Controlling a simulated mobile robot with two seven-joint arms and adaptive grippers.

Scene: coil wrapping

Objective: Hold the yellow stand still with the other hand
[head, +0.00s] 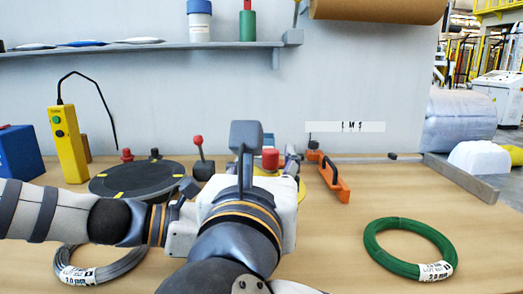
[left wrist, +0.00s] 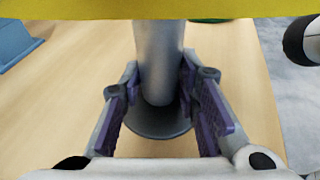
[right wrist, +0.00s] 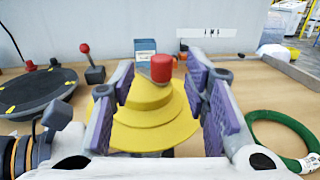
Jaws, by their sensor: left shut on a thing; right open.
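The yellow stand (right wrist: 155,120) is a stepped yellow cone with a red knob (right wrist: 160,67) on top, seen in the right wrist view. In the head view my arms hide most of it; the red knob (head: 270,160) shows. In the left wrist view its yellow underside (left wrist: 150,9) crosses the top, above a grey post (left wrist: 158,50) on a round foot. My left gripper (left wrist: 158,80) is shut on that post. My right gripper (right wrist: 161,80) is open, its fingers apart on either side of the cone in its view. I cannot tell whether they touch it.
A dark turntable (head: 135,178) and red-knobbed lever (head: 199,155) stand left. A green coil (head: 410,246) and orange-handled tool (head: 335,180) lie right.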

